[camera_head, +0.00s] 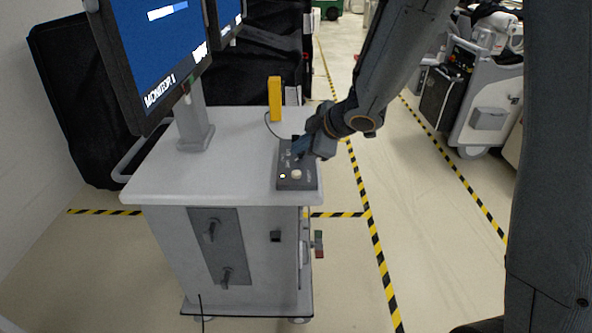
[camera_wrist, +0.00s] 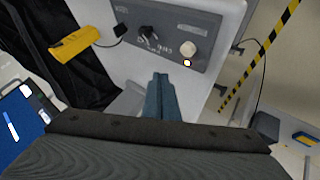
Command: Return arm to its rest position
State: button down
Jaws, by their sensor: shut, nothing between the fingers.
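My gripper (camera_head: 299,153) is over the grey control box (camera_head: 297,183) on the right edge of the white cart top (camera_head: 160,187). Its fingers are shut with nothing between them. In the wrist view the shut fingertips (camera_wrist: 160,82) point at the near edge of the control box (camera_wrist: 205,62). I cannot tell whether they touch it. The box carries a pale round knob (camera_head: 296,174), a lit yellow light beside it, and a dark switch (camera_wrist: 149,33). My arm reaches down to the box from the upper right.
A monitor (camera_head: 155,45) on a post stands at the cart's left. A yellow handheld device (camera_head: 275,98) stands behind the box, with a cable. White equipment (camera_head: 488,95) stands at the back right. The floor between is clear, marked with yellow-black tape (camera_head: 372,230).

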jog(key=s+d+f+m+h+b, duration=0.2)
jog(key=s+d+m+h, duration=0.15)
jog(key=d, duration=0.25)
jog(key=s+d+f+m+h+b, duration=0.1)
jog(key=s+d+f+m+h, duration=0.1)
jog(key=d+m, duration=0.4)
jog(key=s+d+f+m+g+b, duration=0.1)
jog(key=s+d+f+m+g, duration=0.1)
jog(key=s, duration=0.6)
jog(key=s+d+f+m+g+b, duration=0.1)
jog(key=s+d+f+m+g, duration=0.1)
jog(key=s+m, duration=0.3)
jog(key=s+g, duration=0.1)
jog(key=s, duration=0.2)
jog(key=shift+s+g, duration=0.15)
jog(key=shift+g, duration=0.15)
jog(key=shift+m+h, duration=0.25)
